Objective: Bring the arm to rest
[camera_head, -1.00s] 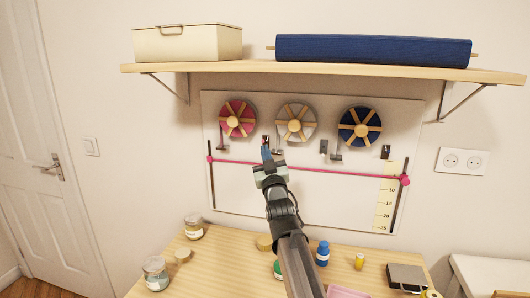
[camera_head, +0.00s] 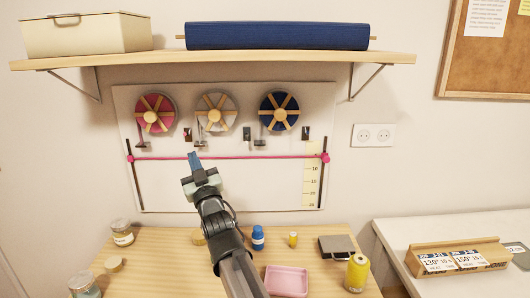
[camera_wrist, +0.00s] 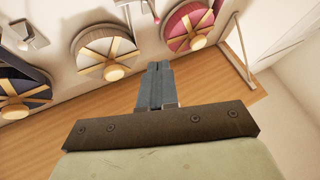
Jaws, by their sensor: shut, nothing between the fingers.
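My gripper (camera_head: 194,160) is raised over the table in front of the white wall board (camera_head: 180,190). Its two blue-grey fingers are together with nothing between them. They also show closed in the wrist view (camera_wrist: 155,87). In the head view the fingertips overlap the pink ribbon (camera_head: 260,156) stretched across the board; I cannot tell whether they touch it. Behind and above are a pink spool (camera_head: 155,113), a white spool (camera_head: 215,114) and a blue spool (camera_head: 279,111). My arm hides part of the board and the table.
A wooden shelf (camera_head: 210,61) with a cream box (camera_head: 85,36) and a blue fabric roll (camera_head: 277,36) juts out above.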

